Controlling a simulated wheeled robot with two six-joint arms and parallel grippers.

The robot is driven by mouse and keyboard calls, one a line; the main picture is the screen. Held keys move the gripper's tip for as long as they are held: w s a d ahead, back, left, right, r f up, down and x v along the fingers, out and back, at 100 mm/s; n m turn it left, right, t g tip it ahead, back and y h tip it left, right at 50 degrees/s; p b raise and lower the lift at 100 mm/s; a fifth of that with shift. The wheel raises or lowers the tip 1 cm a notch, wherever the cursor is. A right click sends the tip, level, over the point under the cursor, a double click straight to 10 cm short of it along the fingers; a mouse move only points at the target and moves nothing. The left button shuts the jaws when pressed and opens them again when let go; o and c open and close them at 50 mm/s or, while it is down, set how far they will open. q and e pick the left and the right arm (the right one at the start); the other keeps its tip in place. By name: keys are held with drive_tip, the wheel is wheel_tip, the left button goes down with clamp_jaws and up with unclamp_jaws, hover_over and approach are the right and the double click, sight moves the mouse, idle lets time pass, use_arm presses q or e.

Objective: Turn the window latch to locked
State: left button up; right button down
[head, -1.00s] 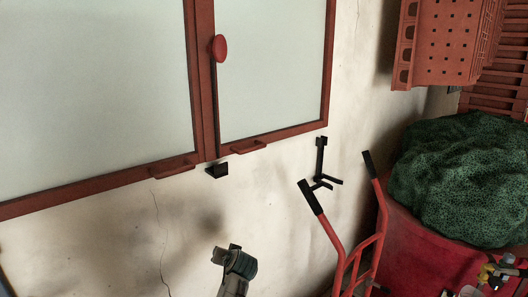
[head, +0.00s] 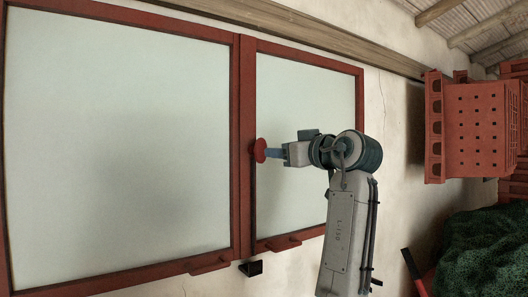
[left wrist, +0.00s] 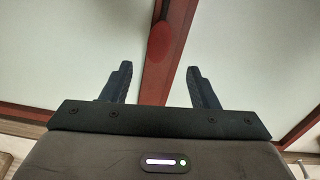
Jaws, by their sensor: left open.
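The window latch has a round red knob (head: 260,150), which sits at the middle post (head: 243,120) between the two panes. In the left wrist view the knob (left wrist: 161,40) is just beyond the fingertips, roughly centred between them. My left gripper (head: 275,153) reaches it from the right in the head view. Its two fingers (left wrist: 159,75) are spread and hold nothing. Whether a finger touches the knob, I cannot tell. A black bracket (head: 250,268) is on the wall below the post. My right gripper is in no view.
Two window handles (head: 285,243) (head: 210,265) are on the lower frame. A wooden beam (head: 260,15) runs above the window. Orange crates (head: 440,125) stick out at the right. Green netting (head: 485,250) is at the lower right, near a black-gripped cart handle (head: 411,262).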

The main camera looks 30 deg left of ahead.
sight(263, 151)
use_arm(q)
drive_tip(key=shift+p+x, duration=1.85)
drive_tip(key=shift+x, duration=3.45)
drive_tip(key=shift+w+f, duration=0.1)
drive_tip(key=shift+w, duration=0.05)
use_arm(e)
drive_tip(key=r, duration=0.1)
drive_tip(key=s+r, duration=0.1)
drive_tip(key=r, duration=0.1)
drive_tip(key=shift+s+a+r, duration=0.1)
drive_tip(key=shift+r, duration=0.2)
use_arm(q)
drive_tip(key=shift+d, duration=0.1)
drive_tip(key=shift+c, duration=0.4)
drive_tip(key=c, duration=0.9)
